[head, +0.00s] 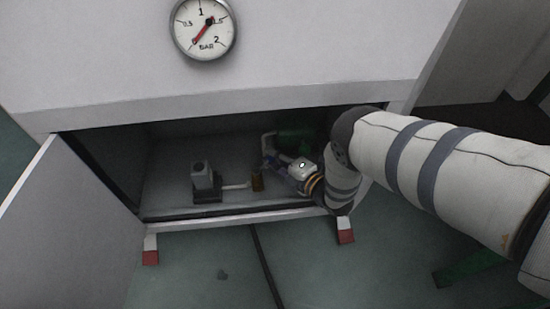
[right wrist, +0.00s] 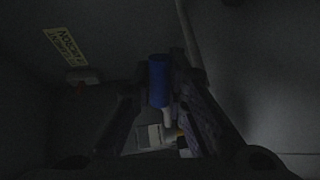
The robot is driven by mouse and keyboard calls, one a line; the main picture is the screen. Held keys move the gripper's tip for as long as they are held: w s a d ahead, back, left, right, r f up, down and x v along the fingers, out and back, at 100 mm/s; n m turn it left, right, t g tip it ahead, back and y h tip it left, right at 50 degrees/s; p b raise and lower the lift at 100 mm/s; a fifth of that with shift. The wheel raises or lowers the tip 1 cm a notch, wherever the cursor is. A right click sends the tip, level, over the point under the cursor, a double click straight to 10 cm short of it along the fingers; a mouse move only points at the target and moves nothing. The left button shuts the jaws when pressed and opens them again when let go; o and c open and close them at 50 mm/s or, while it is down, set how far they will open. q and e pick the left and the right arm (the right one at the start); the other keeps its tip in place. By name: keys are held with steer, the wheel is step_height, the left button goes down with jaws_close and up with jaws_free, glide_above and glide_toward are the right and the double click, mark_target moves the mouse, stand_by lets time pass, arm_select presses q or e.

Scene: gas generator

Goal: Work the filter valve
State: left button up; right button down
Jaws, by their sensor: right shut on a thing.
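My right gripper (head: 270,164) reaches into the low open compartment of the cabinet (head: 205,160). In the right wrist view its two fingers (right wrist: 160,92) are dark and close around a blue cylindrical handle (right wrist: 158,72), which seems to be the filter valve's. The gripper is shut on this handle. In the head view the gripper and wrist cover most of the valve, so its exact angle is hidden. My left gripper is not in view.
A grey block-shaped unit (head: 203,180) with a pale pipe (head: 237,186) stands left of the gripper. A green cylinder (head: 293,141) lies behind. A pressure gauge (head: 203,27) is on the cabinet front. The open door (head: 75,225) is at the left; the compartment has a raised front lip.

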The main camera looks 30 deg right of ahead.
steer(key=shift+w+a+n+y, duration=0.1)
steer(key=shift+a+n+y, duration=0.05)
steer(key=shift+n+y, duration=0.2)
steer(key=c, duration=1.6)
jaws_free()
steer(key=shift+o, duration=0.2)
